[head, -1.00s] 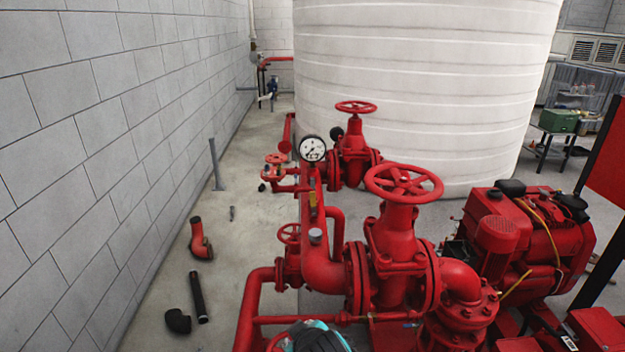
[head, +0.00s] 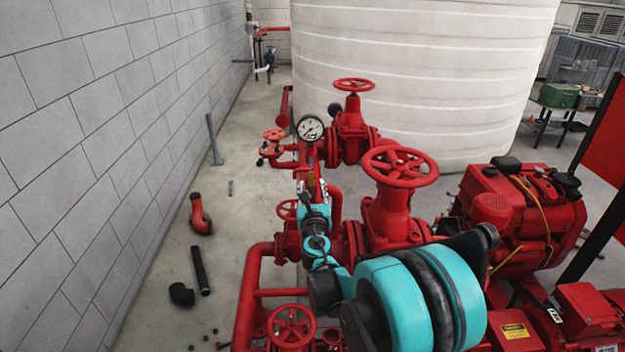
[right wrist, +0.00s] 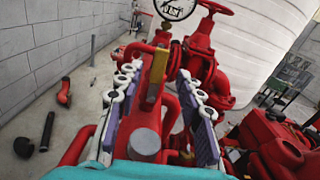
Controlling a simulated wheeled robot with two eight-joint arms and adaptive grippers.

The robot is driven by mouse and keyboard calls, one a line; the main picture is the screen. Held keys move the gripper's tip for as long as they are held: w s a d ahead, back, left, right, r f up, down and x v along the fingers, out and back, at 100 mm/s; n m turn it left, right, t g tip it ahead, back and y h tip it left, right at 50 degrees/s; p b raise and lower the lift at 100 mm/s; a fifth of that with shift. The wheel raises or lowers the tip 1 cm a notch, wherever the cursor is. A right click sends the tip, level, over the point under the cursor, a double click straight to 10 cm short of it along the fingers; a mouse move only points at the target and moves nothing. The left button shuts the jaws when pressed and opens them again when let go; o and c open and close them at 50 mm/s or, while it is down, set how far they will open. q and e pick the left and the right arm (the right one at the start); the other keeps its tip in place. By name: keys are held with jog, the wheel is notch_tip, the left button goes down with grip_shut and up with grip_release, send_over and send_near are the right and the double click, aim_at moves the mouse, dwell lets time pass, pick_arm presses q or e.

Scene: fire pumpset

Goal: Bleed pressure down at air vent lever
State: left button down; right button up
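The yellow lever (right wrist: 156,76), which I take to be the air vent lever, lies on the red pipework and shows between the spread fingers of my right gripper (right wrist: 158,98) in the right wrist view. The fingers are apart, one on each side of it, and no contact is visible. A grey round cap (right wrist: 144,142) sits nearer the camera, between the finger bases. In the head view my right gripper (head: 313,188) is over the pipe below the pressure gauge (head: 310,128) and largely hides the lever. My left gripper is not in view.
Red handwheel valves (head: 399,167) stand right of and behind the gripper. A red engine (head: 525,215) is at the right, a white tank (head: 420,80) behind. A block wall (head: 80,150) and loose pipe pieces (head: 200,270) on the floor are at left.

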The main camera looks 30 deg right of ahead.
aim_at(312, 179)
jog(key=x, duration=0.5)
jog(key=shift+b, duration=0.3)
jog(key=shift+c, duration=0.4)
grip_shut()
